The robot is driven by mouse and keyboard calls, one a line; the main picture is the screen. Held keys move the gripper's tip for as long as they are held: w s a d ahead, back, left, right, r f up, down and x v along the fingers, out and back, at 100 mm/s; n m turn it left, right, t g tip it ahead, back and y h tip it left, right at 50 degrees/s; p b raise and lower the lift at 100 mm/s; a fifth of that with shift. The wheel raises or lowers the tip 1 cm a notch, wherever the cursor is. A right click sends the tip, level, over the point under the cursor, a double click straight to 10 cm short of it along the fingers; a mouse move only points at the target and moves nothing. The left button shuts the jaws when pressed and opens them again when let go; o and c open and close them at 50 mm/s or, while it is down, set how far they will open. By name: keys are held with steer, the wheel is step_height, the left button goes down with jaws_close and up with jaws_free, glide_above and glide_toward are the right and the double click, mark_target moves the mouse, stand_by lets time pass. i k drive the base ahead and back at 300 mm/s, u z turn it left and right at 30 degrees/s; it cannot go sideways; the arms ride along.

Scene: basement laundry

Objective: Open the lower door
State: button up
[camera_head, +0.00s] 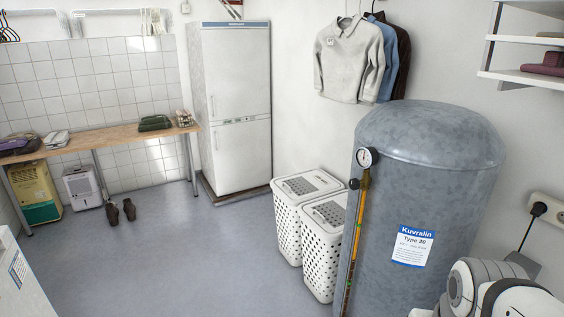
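The white fridge-freezer stands in the far corner. Its lower door (243,158) appears shut, below a narrow dark strip that looks like the handle and panel area (241,121). The upper door (240,75) above it also appears shut. The whole front of the lower door shows and nothing blocks it from sight. White and grey rounded links of my arm show in the bottom right corner, far from the fridge. My gripper itself is not in view.
A large grey tank (418,205) stands at the right. Two white laundry baskets (290,225) (326,215) stand beside it. The blue-grey floor (180,260) is clear towards the fridge.

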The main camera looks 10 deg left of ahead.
mark_target(241, 152)
steer(key=u, duration=0.25)
steer(key=k, duration=1)
steer(key=u, duration=0.65)
steer(key=i, duration=4.9)
steer(key=u, duration=0.3)
steer(key=i, duration=2.15)
steer(key=u, duration=0.15)
